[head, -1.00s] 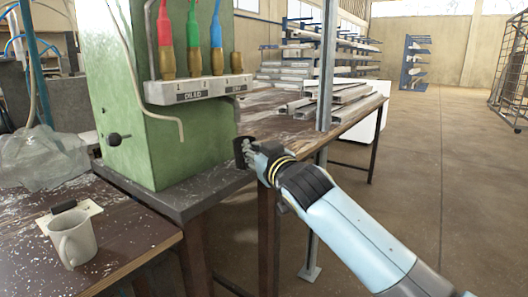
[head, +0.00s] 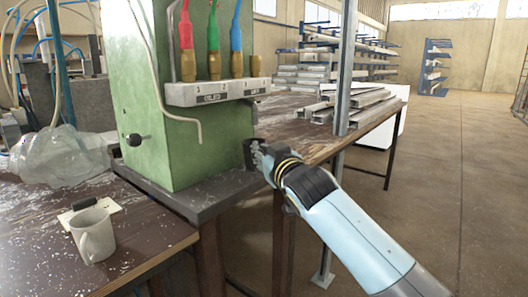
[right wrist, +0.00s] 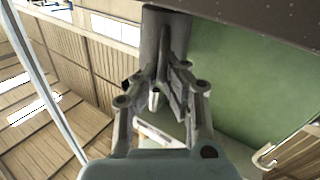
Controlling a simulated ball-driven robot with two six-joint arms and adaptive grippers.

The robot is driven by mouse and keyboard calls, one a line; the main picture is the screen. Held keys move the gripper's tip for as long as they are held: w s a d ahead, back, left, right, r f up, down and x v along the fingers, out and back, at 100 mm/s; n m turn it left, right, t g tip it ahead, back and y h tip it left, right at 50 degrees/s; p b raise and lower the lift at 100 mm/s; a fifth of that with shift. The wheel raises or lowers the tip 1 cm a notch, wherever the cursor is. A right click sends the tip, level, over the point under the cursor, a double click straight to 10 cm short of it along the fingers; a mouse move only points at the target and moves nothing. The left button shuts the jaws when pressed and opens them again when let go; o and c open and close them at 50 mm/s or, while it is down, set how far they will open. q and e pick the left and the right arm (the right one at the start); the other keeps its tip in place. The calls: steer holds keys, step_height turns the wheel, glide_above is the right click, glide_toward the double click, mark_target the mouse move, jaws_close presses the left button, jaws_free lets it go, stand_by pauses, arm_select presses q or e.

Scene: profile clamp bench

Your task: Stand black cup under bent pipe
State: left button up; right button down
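My right gripper (head: 258,154) is at the right side of the green machine, near the corner of its dark base. It is shut on a dark cup (right wrist: 152,38), seen in the right wrist view as a dark grey cylinder with its handle between the fingers. In the head view the cup is a small dark shape at the fingertips, mostly hidden. The bent pipe (head: 160,100) runs down the machine's left front face, and its end hangs above the base, left of the gripper. The area under it holds no cup. My left gripper is not in view.
The green machine (head: 165,160) stands on a dark grey ledge (head: 195,200). A white mug (head: 95,238) and a small plate with a black roll (head: 85,203) are on the brown bench (head: 145,240) at left. A clear plastic bag (head: 62,157) lies behind. A grey post (head: 344,90) rises beside my right arm.

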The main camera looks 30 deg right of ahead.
steer(key=shift+f, duration=0.2)
stand_by(0.6)
steer(key=c, duration=1.4)
jaws_free()
steer(key=shift+s+f, duration=0.1)
steer(key=s+a, duration=0.1)
steer(key=s, duration=0.8)
steer(key=shift+s+a+p, duration=0.15)
steer(key=shift+s+p, duration=0.25)
